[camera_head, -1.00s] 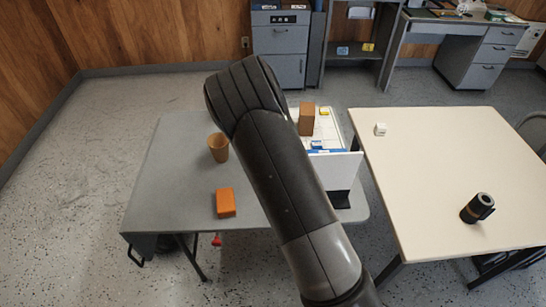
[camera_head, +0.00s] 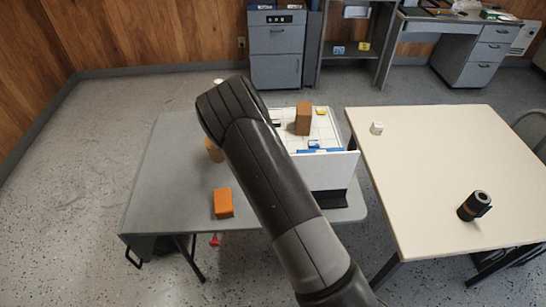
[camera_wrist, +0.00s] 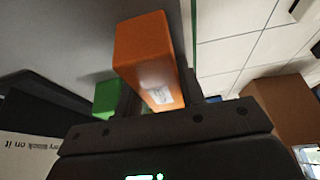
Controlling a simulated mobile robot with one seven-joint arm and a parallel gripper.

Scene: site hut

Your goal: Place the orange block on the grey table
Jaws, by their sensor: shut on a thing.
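Grey surface shows left of the block and a white gridded tray to the right. In the head view, my arm hides the gripper and held block. Another orange block (camera_head: 223,203) lies on the grey table (camera_head: 165,190) near its front, apart from my arm. Whether the held block touches the table cannot be told.
A brown block (camera_head: 303,118) stands on the white tray (camera_head: 322,126). A white sign (camera_head: 325,170) stands in front. A green thing (camera_wrist: 107,97) is beside the fingers.

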